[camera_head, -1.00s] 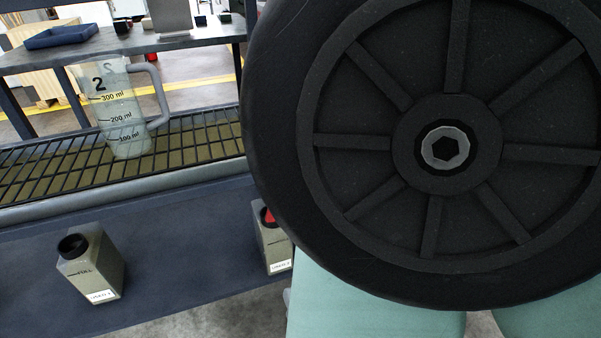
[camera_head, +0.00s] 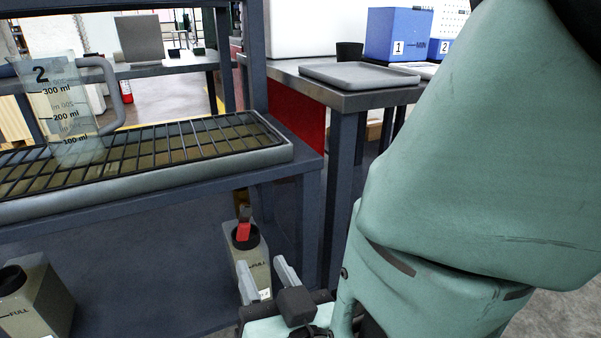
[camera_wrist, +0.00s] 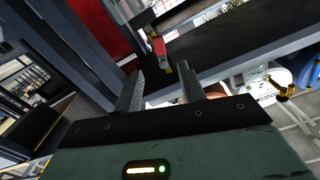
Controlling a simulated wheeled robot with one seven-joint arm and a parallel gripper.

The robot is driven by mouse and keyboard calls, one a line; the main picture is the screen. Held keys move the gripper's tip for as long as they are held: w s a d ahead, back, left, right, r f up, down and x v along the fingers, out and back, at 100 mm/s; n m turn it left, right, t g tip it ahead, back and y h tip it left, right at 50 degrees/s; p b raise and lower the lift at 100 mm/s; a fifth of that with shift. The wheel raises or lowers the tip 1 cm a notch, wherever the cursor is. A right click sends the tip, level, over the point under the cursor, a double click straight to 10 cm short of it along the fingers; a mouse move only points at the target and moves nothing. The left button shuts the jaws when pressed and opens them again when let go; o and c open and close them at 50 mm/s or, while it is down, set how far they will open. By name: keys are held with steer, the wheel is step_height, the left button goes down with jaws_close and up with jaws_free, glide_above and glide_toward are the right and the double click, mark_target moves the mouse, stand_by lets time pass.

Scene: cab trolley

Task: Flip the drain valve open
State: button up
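The drain valve shows under the drip shelf in the head view, with a red lever (camera_head: 244,231) hanging below a brass-coloured body (camera_head: 242,208). My gripper (camera_wrist: 159,69) is open there and looks apart from the lever. The exact gap cannot be told.
A measuring jug (camera_head: 75,120) marked 2 stands on the grated tray (camera_head: 200,172) above. Another beige bottle (camera_head: 40,305) stands at lower left. A dark trolley post (camera_head: 312,225) rises right of the valve. A side table with a grey tray (camera_head: 358,75) stands behind.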

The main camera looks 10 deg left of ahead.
mark_target(245, 230)
steer(key=b+x, duration=0.1)
steer(key=x, duration=0.7)
steer(key=shift+w+a, duration=0.1)
steer(key=shift+w, duration=0.15)
jaws_close()
